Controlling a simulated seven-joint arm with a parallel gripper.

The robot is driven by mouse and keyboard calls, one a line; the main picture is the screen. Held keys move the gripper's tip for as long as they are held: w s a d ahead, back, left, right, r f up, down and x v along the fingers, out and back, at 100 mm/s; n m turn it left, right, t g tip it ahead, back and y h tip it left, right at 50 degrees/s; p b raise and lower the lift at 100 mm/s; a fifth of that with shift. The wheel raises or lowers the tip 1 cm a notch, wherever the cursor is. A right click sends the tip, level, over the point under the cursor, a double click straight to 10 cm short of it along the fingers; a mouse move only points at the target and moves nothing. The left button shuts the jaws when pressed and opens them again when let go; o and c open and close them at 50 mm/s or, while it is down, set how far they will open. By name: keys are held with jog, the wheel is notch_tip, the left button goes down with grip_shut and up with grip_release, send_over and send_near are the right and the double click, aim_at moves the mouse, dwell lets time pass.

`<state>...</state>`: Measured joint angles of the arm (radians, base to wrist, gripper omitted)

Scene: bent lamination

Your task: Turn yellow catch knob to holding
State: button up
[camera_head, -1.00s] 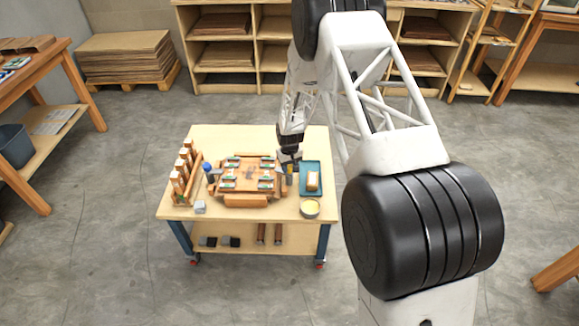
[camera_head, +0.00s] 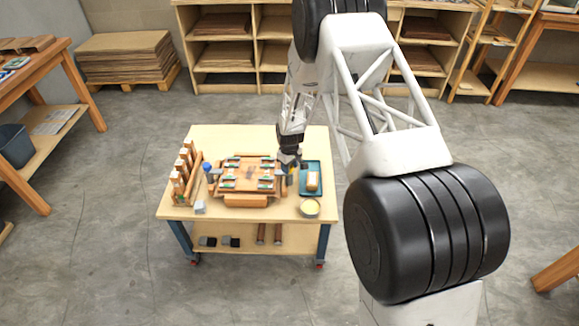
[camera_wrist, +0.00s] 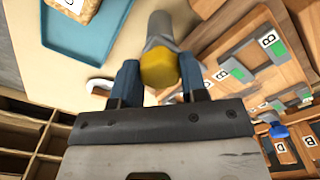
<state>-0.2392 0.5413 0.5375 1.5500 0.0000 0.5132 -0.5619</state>
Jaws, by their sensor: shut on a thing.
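The yellow catch knob (camera_wrist: 158,70) sits between my gripper's two blue-grey fingers in the wrist view, on the end of a grey cylindrical post (camera_wrist: 160,28). My gripper (camera_wrist: 160,80) is shut on the knob. In the head view my gripper (camera_head: 288,160) is at the right side of the wooden lamination form (camera_head: 247,180), and the knob is hidden there. The form's edge shows in the wrist view with grey clamps (camera_wrist: 255,50) labelled B. The wrist view does not show clearly which setting the knob is at.
A blue tray (camera_head: 304,190) holding a light block (camera_head: 313,180) lies just right of my gripper. A rack of wooden pieces (camera_head: 183,172) and a blue-topped item (camera_head: 208,167) stand left of the form.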

jog(key=o, duration=0.9)
jog(key=shift+r, duration=0.1)
jog(key=shift+r, duration=3.85)
jog(key=shift+r, duration=0.1)
